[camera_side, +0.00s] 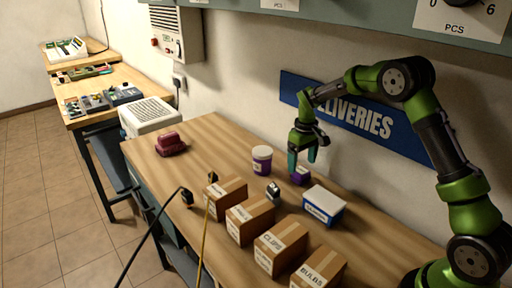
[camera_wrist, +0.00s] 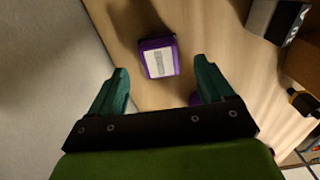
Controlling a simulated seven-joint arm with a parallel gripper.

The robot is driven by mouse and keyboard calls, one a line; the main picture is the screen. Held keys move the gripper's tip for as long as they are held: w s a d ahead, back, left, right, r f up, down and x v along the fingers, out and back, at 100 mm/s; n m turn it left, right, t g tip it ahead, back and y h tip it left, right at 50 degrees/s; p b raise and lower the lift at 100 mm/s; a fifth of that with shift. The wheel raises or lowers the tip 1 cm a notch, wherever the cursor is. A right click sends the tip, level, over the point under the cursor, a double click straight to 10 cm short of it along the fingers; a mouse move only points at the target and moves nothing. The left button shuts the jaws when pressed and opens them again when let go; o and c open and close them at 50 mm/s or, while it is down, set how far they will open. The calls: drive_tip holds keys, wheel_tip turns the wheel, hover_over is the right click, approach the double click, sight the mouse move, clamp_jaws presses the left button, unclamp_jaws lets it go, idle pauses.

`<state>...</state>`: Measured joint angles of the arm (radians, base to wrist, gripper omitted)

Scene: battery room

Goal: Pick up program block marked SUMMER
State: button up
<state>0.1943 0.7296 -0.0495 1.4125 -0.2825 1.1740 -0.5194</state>
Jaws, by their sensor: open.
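A small purple block (camera_side: 300,175) stands on the wooden bench near the wall, just below my gripper (camera_side: 303,158). In the wrist view the purple block (camera_wrist: 158,58) shows a pale label, but its marking is too small to read. It lies ahead of the gap between the two teal fingers, nearer the far edge of the picture. My gripper (camera_wrist: 161,66) is open, with nothing between its fingers.
A white cup with purple bands (camera_side: 262,160) stands left of the block. A blue-and-white box (camera_side: 323,205) is close on the right. Several cardboard boxes (camera_side: 281,246) line the front, with a small grey item (camera_side: 273,190) behind them. The wall with the DELIVERIES sign (camera_side: 355,118) is close behind.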

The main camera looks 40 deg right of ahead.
sight(301, 170)
wheel_tip(301, 170, down, 5)
drive_tip(key=shift+f, duration=0.15)
drive_tip(key=shift+c, duration=0.2)
drive_tip(key=c, duration=1)
drive_tip(key=shift+c, duration=0.2)
